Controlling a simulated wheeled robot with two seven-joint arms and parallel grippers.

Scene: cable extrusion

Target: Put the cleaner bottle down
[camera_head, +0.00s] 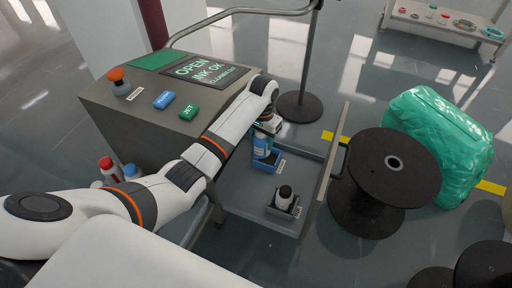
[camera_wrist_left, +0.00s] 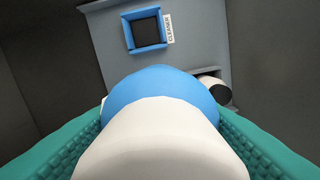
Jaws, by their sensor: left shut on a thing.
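The cleaner bottle (camera_head: 262,143), blue and white, is held upright or nearly so in my left gripper (camera_head: 267,127) in the head view. It is over or at the blue square holder (camera_head: 267,163) on the grey tray (camera_head: 240,193); the head view does not show clearly how far above. In the left wrist view, the bottle (camera_wrist_left: 160,92) fills the space between the teal finger pads of my left gripper (camera_wrist_left: 163,145). There, the blue holder (camera_wrist_left: 129,33), labelled CLEANER, looks empty and lies beyond the bottle. My right gripper is not in view.
A white bottle with a black cap (camera_head: 285,193) stands in a dark holder at the tray's front. A raised panel (camera_head: 331,155) edges the tray's right side. The machine console (camera_head: 150,110) stands left, with red and blue bottles below it. A black spool (camera_head: 388,170) is right.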

